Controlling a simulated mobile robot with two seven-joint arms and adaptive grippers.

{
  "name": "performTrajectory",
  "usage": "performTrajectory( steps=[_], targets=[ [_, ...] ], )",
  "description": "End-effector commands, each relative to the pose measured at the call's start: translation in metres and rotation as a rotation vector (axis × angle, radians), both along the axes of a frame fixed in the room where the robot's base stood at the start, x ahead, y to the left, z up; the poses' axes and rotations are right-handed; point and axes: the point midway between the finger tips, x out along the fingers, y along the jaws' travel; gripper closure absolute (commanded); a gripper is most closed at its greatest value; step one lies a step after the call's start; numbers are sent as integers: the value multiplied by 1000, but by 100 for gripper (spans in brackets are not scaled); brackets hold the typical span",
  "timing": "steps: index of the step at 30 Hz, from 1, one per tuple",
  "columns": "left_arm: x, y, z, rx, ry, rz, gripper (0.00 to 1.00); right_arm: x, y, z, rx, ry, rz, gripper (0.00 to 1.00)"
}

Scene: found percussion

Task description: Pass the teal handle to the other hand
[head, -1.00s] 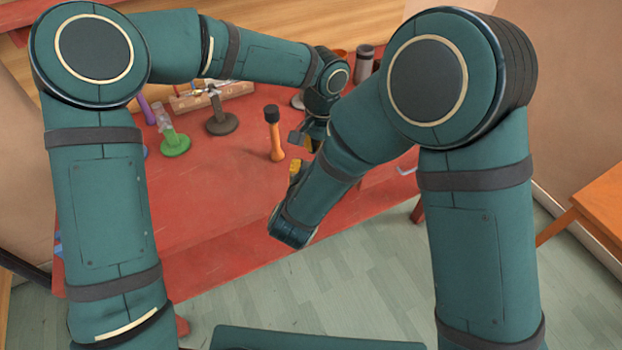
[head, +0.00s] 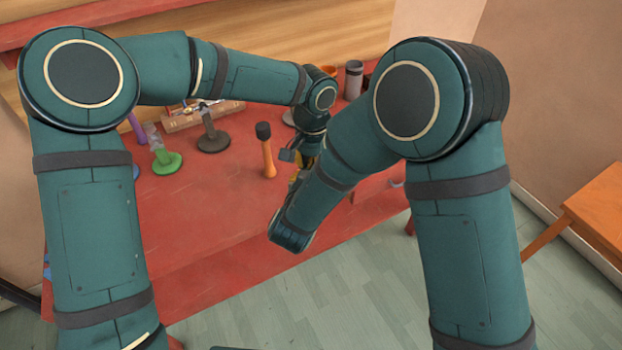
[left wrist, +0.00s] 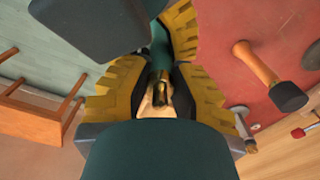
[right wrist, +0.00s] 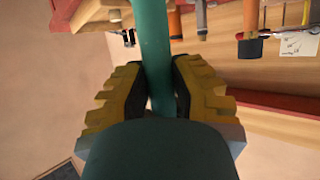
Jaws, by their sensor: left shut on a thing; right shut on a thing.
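The teal handle (right wrist: 155,50) runs between the yellow-padded fingers of my right gripper (right wrist: 160,92), which is shut on it. In the left wrist view the teal handle (left wrist: 160,58) reaches down to my left gripper (left wrist: 158,92), which is shut around its lower end, beside a brass-coloured part. Yellow finger pads of my right gripper show at the top of that view, so both grippers hold the handle. In the head view the handle and most of both grippers are hidden behind my arms.
An orange piece with a black top (head: 267,150) stands on the red table (head: 215,205) close to the grippers. A green-based stand (head: 165,160), a dark-based stand (head: 212,140) and a grey cylinder (head: 353,80) stand farther back.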

Motion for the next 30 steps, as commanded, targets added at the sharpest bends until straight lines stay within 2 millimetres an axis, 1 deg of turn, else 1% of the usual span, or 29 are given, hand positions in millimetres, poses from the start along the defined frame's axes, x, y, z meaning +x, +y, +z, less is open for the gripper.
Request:
performTrajectory(
  steps=[1, 2, 3, 4, 13, 17, 20, 27, 30],
  targets=[
    [-1, -4, 1, -6, 0, -5, 100, 0, 3, 1, 3, -1, 7, 100],
    [-1, -4, 1, -6, 0, -5, 67, 0, 3, 1, 3, -1, 8, 100],
    [-1, -4, 1, -6, 0, -5, 53, 0, 4, 1, 2, -1, 9, 100],
    [-1, -4, 1, -6, 0, -5, 49, 0, 3, 1, 3, -1, 8, 100],
    [-1, -3, 1, -4, 0, -3, 49, 0, 2, 1, 2, -1, 6, 100],
    [-1, -3, 11, -4, -2, -2, 49, 0, 2, 1, 2, -1, 5, 100],
    [0, -3, 27, -5, -4, -3, 49, 0, 2, 1, 2, -1, 5, 100],
    [-1, -3, 77, -6, -4, -3, 49, 0, 2, 1, 2, -1, 5, 100],
    [-1, -3, 94, -5, -3, -4, 49, 0, 2, 1, 2, -1, 5, 100]
  ],
)
